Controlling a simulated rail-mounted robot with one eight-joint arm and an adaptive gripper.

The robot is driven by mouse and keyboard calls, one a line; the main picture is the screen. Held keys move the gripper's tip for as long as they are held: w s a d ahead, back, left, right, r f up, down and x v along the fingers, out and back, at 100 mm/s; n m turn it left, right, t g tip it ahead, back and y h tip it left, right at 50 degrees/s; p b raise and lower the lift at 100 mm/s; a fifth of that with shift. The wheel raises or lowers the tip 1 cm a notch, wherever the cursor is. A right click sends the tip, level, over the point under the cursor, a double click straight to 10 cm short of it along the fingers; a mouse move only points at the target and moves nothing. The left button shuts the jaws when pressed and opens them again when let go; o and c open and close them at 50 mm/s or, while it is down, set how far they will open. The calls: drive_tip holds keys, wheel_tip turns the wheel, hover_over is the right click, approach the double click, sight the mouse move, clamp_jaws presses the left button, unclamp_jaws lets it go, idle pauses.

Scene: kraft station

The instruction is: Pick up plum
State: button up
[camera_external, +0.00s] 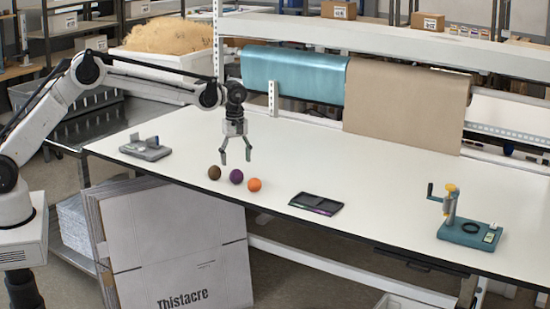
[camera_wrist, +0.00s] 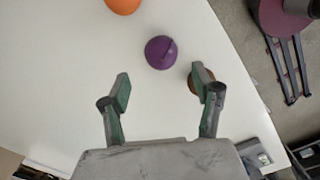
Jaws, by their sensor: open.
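The plum (camera_external: 236,176) is a small purple ball on the white table, between a brown ball (camera_external: 214,172) and an orange ball (camera_external: 254,184). In the wrist view the plum (camera_wrist: 161,52) lies ahead of my gripper (camera_wrist: 160,90), roughly centred between its fingers. The orange ball (camera_wrist: 123,4) is cut off at the top edge there. The brown ball (camera_wrist: 193,83) is mostly hidden behind the right finger. In the external view my gripper (camera_external: 236,160) points down above the table, near the plum. Its fingers are spread and empty.
The white table (camera_external: 370,190) is mostly clear. A black tray (camera_external: 316,204) lies right of the balls. A teal device with a crank (camera_external: 470,232) stands at the right, and a grey device (camera_external: 146,149) at the left. Teal and brown paper rolls (camera_external: 405,100) hang behind.

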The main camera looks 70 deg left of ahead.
sight(236, 175)
drive_tip(key=f, duration=0.2)
drive_tip(key=d+f+p, duration=0.1)
drive_tip(key=f, duration=0.2)
drive_tip(key=shift+s+d, duration=0.1)
drive_tip(key=shift+s, duration=0.05)
drive_tip(key=shift+f, duration=0.65)
drive_tip(key=shift+c, duration=0.2)
drive_tip(key=c, duration=1.3)
drive_tip(key=shift+o, duration=0.2)
drive_tip(key=shift+r, duration=0.1)
